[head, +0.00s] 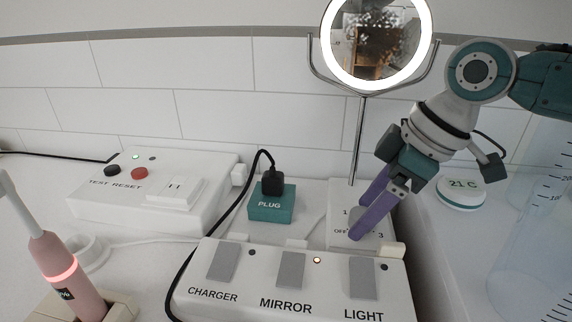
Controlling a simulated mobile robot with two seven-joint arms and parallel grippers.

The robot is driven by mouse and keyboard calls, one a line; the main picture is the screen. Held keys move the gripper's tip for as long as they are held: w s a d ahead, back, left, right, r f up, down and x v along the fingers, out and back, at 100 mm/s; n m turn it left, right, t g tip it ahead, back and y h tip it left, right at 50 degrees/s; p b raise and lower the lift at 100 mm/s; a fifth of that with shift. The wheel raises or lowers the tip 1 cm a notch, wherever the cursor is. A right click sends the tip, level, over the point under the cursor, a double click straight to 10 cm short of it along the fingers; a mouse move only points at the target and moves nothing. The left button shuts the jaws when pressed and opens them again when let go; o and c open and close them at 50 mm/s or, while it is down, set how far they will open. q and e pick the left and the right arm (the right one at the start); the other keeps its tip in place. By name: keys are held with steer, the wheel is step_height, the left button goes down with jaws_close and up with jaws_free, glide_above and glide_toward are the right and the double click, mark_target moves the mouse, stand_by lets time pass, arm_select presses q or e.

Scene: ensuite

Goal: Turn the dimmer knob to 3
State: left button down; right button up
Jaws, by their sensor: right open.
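The dimmer plate (340,192) stands behind the switch box, below the round mirror's post. I can read "1", "OFF" and "3" on it, with the 3 at its lower right. The grey dimmer knob (355,214) is mostly hidden by my right gripper. My right gripper (362,217) reaches down from the upper right with its two purple fingers open, one on each side of the knob. I cannot tell whether the fingers touch it, nor where the knob points. My left gripper is not in view.
A switch box (290,296) with CHARGER, MIRROR and LIGHT rockers lies in front. A lit round mirror (375,45) stands behind. A green plug block (271,204), a test/reset outlet box (150,190) and a pink toothbrush (68,275) are left. A 21 C display (461,193) and clear cylinder (535,230) are right.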

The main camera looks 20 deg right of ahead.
jaws_close()
stand_by(0.6)
